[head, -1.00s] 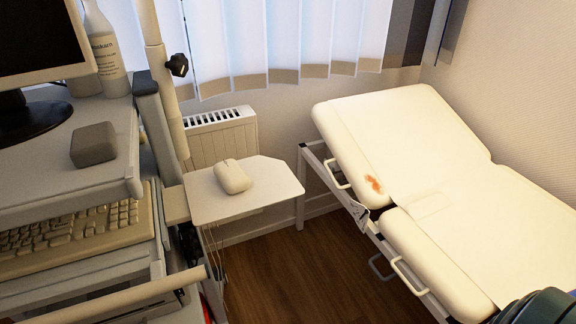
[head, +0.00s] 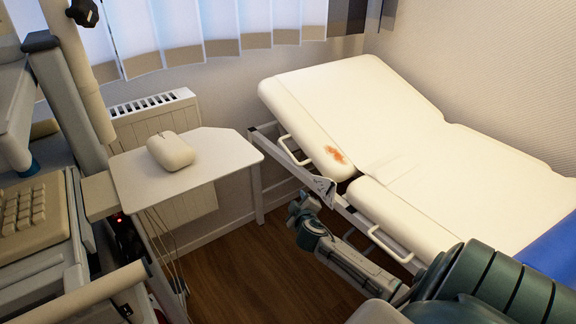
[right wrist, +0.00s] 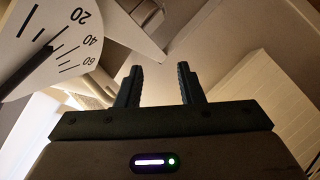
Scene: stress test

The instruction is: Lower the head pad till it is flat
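The head pad (head: 345,105) is the cream end section of the couch. It is tilted up, its far end above the flat main section (head: 480,190). A white loop handle (head: 294,152) is on its near side. A white angle scale (head: 321,188) sits below the pad's hinge end; its dial (right wrist: 45,45) in the right wrist view has a dark pointer near 20 to 40. My right gripper (head: 303,205) is below the pad's near side, beside the scale. Its fingers (right wrist: 160,86) are apart with nothing between them. My left gripper is not in view.
A small side table (head: 220,160) with a cream mouse-like object (head: 171,151) stands left of the couch, before a radiator (head: 150,112). A second handle (head: 388,246) is on the couch's side. A keyboard cart is at left. Wood floor (head: 240,270) is clear between.

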